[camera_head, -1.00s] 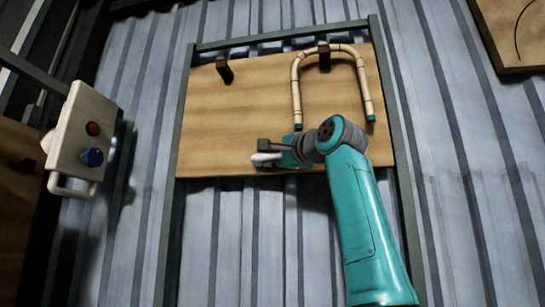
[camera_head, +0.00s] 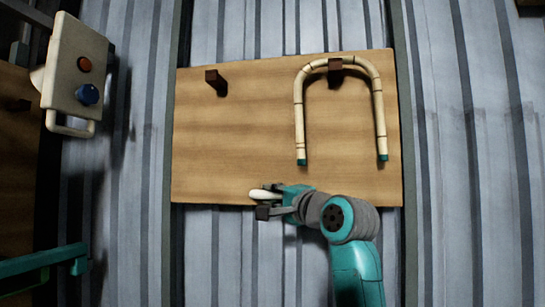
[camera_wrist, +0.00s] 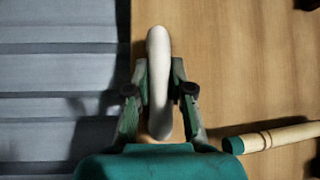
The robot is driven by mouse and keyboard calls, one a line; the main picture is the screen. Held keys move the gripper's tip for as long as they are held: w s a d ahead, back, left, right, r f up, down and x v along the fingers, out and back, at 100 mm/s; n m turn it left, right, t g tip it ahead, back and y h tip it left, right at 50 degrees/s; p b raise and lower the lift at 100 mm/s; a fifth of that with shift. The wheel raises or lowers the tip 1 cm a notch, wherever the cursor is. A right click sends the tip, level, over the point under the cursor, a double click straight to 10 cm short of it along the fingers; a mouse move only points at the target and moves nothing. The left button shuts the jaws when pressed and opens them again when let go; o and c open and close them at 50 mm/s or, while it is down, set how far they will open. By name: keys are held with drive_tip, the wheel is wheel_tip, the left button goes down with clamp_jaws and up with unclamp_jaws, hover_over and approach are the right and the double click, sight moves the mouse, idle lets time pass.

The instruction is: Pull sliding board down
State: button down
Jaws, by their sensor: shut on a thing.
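The sliding board (camera_head: 240,140) is a tan wooden panel between two upright rails on the corrugated wall. Its pale handle (camera_head: 260,194) is at the lower edge, left of the middle. My gripper (camera_head: 270,203) reaches this handle from the lower right. In the wrist view, my gripper (camera_wrist: 159,95) has one finger on each side of the white handle (camera_wrist: 158,45) and is shut on it. The wooden board also shows on the right of the wrist view (camera_wrist: 235,65).
A bent rattan piece (camera_head: 299,110) hangs from a dark peg (camera_head: 335,66) on the board. Another peg (camera_head: 215,82) is bare. A cream control box (camera_head: 72,65) with orange and blue buttons is at the upper left. The wall below the board is clear, apart from my arm.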

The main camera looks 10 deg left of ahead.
wheel_tip(320, 180, down, 34)
drive_tip(key=shift+r, duration=0.2)
drive_tip(key=c, duration=1)
unclamp_jaws()
drive_tip(key=v, duration=1.2)
